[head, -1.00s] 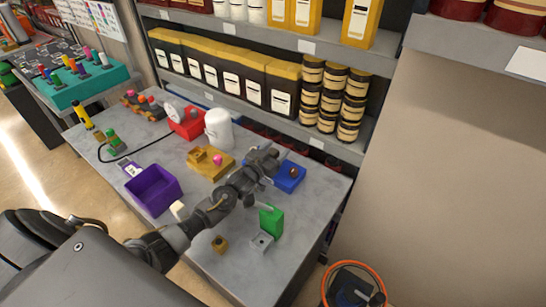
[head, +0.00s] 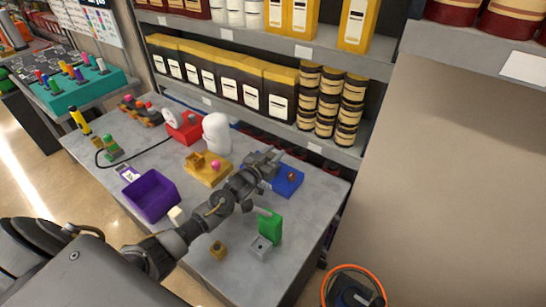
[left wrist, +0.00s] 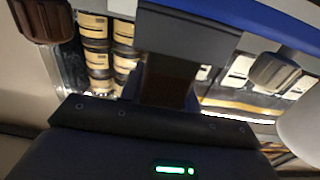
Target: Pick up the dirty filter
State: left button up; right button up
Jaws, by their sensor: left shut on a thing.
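My left gripper (head: 266,160) is over the blue pump part (head: 289,181) on the grey table. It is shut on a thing. In the left wrist view, a dark brown piece (left wrist: 168,82), which looks like the dirty filter, is between the grey finger parts. Its far side is hidden. The blue part also fills the upper edge of that view (left wrist: 285,22), with a brown knob (left wrist: 45,18) at the left. In the head view the gripper hides the filter, and a small brown knob (head: 292,177) shows on the blue part. My right gripper is not in view.
A yellow block with a pink knob (head: 207,172) and a white container (head: 216,133) stand behind my left arm. A purple bin (head: 150,198) is at the left. Shelves rise behind the table.

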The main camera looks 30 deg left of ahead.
pick_arm(q)
notch_tip(320, 180, up, 2)
jog(key=shift+r, duration=0.2)
jog(key=s+a+r+b, duration=0.4)
jog(key=s+a+r, duration=0.5)
jog(key=s+r, duration=0.1)
jog(key=shift+a, duration=0.4)
